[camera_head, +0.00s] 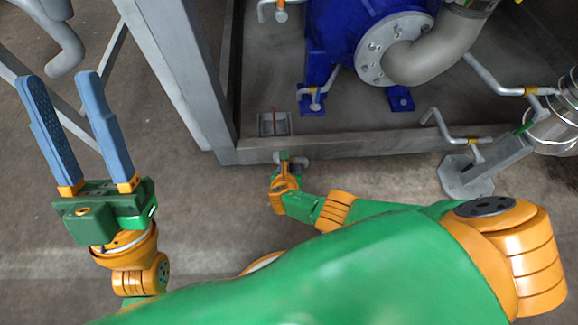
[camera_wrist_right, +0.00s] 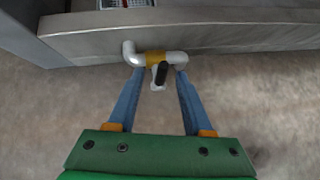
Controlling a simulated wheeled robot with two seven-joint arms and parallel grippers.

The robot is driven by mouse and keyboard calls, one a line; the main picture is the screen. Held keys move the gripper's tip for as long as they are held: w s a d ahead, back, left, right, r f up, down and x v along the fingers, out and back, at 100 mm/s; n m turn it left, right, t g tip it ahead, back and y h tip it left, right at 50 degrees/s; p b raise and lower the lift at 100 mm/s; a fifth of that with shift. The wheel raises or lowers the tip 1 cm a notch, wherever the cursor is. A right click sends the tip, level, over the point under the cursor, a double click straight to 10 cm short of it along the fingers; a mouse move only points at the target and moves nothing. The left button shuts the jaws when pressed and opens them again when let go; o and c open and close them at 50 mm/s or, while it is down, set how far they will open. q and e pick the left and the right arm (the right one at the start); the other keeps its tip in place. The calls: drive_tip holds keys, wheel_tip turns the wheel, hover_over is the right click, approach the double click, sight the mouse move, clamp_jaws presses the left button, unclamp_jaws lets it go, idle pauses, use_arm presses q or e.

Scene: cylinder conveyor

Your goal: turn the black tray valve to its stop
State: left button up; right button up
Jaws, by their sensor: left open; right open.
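The black valve handle (camera_wrist_right: 161,73) hangs from a pale pipe (camera_wrist_right: 174,58) with a yellow collar (camera_wrist_right: 154,59), below the frame's edge. In the right wrist view it lies between the two blue fingers of my open right gripper (camera_wrist_right: 159,80), with gaps on both sides. In the head view the right gripper (camera_head: 286,162) is small and foreshortened at the frame's lower edge, and I cannot make out the black handle there. My left gripper (camera_head: 60,90) is open and empty at the left, pointing up, well away from the valve.
A small tray (camera_head: 266,126) with a red strip lies behind the grey frame edge (camera_head: 350,145). A blue pump (camera_head: 330,40) stands behind it. A grey post (camera_head: 180,70) rises at left, and a pedestal with pipes (camera_head: 470,178) stands at right. Bare floor lies in front.

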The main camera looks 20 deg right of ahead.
sight(290, 167)
drive_tip(key=shift+s+a+r+p, duration=0.15)
drive_tip(key=shift+s+r+p, duration=0.15)
drive_tip(key=shift+r+p, duration=0.15)
use_arm(q)
drive_tip(key=w+f+n+g+y, duration=0.2)
drive_tip(key=w+f+g+y, duration=0.3)
drive_tip(key=w+f+g, duration=0.4)
use_arm(e)
drive_tip(key=shift+s+a+r+p, duration=0.2)
drive_tip(key=shift+s+r+p, duration=0.1)
drive_tip(key=shift+r+p, duration=0.15)
drive_tip(key=shift+s+a+r+p, duration=0.2)
drive_tip(key=shift+s+r+p, duration=0.2)
drive_tip(key=shift+p, duration=0.1)
use_arm(q)
wheel_tip(290, 167, down, 16)
drive_tip(key=s+a+g+y, duration=0.2)
drive_tip(key=g, duration=0.4)
drive_tip(key=shift+s+r+n+y+p, duration=0.2)
drive_tip(key=shift+s+n+y+p, duration=0.1)
drive_tip(key=shift+s+p, duration=0.1)
use_arm(e)
drive_tip(key=shift+s+a+r, duration=0.2)
drive_tip(key=shift+s+r, duration=0.1)
drive_tip(key=shift+s, duration=0.05)
